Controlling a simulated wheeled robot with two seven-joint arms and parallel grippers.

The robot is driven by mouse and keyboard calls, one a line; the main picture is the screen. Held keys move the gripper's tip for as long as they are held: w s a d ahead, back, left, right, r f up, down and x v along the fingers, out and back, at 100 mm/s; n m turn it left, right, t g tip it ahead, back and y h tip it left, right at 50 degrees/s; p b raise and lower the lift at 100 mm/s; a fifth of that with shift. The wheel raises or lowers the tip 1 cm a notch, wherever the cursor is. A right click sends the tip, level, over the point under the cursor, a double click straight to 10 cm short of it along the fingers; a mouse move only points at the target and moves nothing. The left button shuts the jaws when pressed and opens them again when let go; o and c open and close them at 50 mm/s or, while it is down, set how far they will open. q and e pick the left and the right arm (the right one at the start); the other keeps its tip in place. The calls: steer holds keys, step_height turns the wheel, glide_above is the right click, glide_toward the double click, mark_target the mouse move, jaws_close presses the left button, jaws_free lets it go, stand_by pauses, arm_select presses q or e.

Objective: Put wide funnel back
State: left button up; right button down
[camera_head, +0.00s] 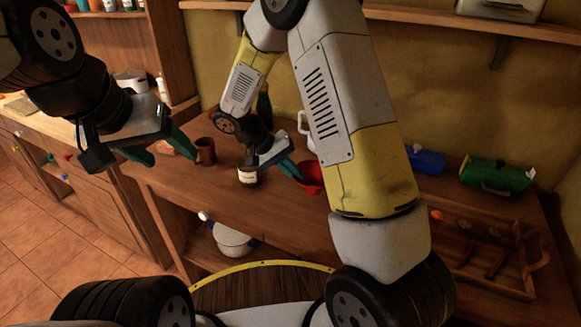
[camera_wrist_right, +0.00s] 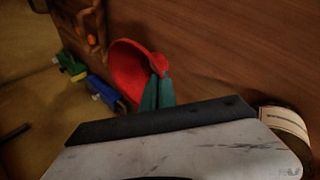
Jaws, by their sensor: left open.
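The wide funnel (camera_head: 311,177) is red and stands out at the middle of the counter, partly behind my right arm. In the right wrist view the funnel (camera_wrist_right: 128,72) shows its wide bowl, with a small red tab at its rim. My right gripper (camera_head: 292,170) reaches it from the left. In the right wrist view its green fingers (camera_wrist_right: 157,88) are close together at the tab and appear closed on it. Whether the funnel touches the counter is unclear. My left gripper (camera_head: 165,150) is open and empty, left of the brown mug.
A brown mug (camera_head: 206,151) and a labelled jar (camera_head: 248,176) stand left of the funnel. A white pitcher (camera_head: 306,130) is behind. Blue (camera_head: 427,161) and green (camera_head: 496,175) containers and a wooden rack (camera_head: 527,262) lie right.

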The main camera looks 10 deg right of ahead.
steer(key=shift+w+d+f, duration=0.1)
steer(key=shift+w+d, duration=0.25)
steer(key=shift+w, duration=0.1)
steer(key=shift+f, duration=1.7)
steer(key=c, duration=1.7)
jaws_free()
steer(key=shift+f, duration=0.15)
steer(key=v, duration=1.1)
steer(key=s+d+r+t+y, duration=0.3)
steer(key=s+d+r+y, duration=0.1)
steer(key=s+r, duration=0.4)
steer(key=s+d+r+n+t+y, duration=0.1)
steer(key=s+d+r+t+y, duration=0.2)
steer(key=s+r, duration=0.6)
steer(key=s+d+y, duration=0.2)
steer(key=shift+s+r+y, duration=0.2)
steer(key=shift+s+y, duration=0.15)
steer(key=shift+y, duration=0.05)
